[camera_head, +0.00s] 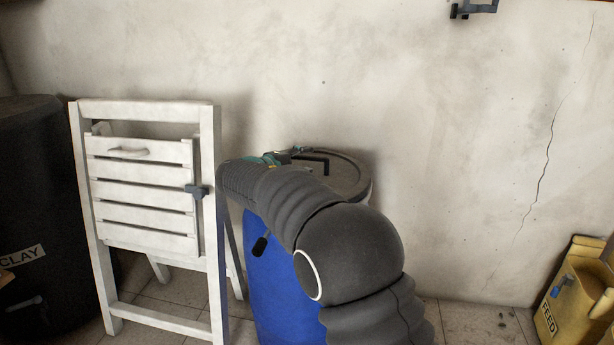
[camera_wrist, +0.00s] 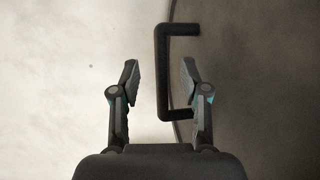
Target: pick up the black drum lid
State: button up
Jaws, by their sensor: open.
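The black drum lid (camera_head: 345,180) lies on top of the blue drum (camera_head: 272,290) by the wall; my arm hides part of both. A dark, bar-shaped lid handle (camera_head: 318,158) stands near the lid's far side. My gripper (camera_head: 283,157) is at the lid's back left, near the handle and mostly hidden by my arm. In the wrist view my gripper (camera_wrist: 160,72) is open, and the long bar of the handle (camera_wrist: 161,75) appears between the two fingers, without visible contact. The lid (camera_wrist: 265,85) fills the right side there.
A white folding chair (camera_head: 145,195) stands left of the drum. A dark barrel marked CLAY (camera_head: 35,200) is at the far left. A yellow FEED container (camera_head: 580,290) is at the lower right. A cracked pale wall (camera_head: 450,150) stands close behind the drum.

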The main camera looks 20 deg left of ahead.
aim_at(312, 159)
jog(key=x, duration=0.5)
jog(key=shift+a+f+p, duration=0.1)
jog(key=shift+a+p, duration=0.05)
jog(key=shift+p, duration=0.15)
grip_shut()
